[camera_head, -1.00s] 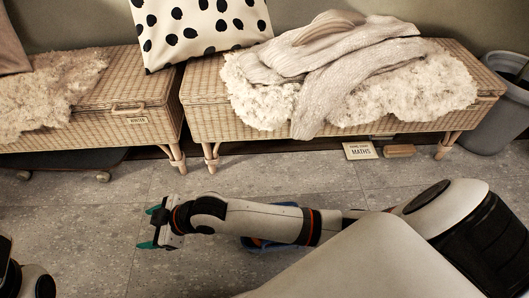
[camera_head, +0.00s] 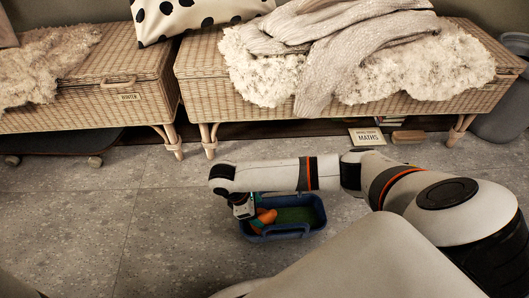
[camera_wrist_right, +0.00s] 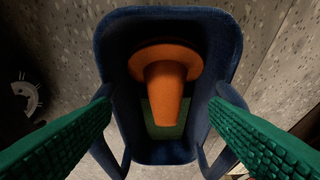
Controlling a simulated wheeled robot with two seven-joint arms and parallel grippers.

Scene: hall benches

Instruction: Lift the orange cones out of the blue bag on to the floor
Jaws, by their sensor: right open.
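The blue bag (camera_head: 287,233) stands open-topped on the floor in front of the right bench; its rim also shows in the right wrist view (camera_wrist_right: 108,60). One orange cone (camera_head: 266,216) shows inside it. In the right wrist view the cone (camera_wrist_right: 165,88) has its round base towards the top of the picture and its narrow end towards the bottom. My right gripper (camera_head: 243,208) is over the left end of the bag. Its green fingers (camera_wrist_right: 160,110) are apart, one on each side of the cone, with nothing held. My left gripper is not in view.
Two wicker benches (camera_head: 95,108) stand along the back, the right one (camera_head: 230,100) carrying fleece and a knitted blanket. A MATHS sign (camera_head: 367,137) lies by its foot. Grey floor (camera_head: 160,235) left of the bag is clear.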

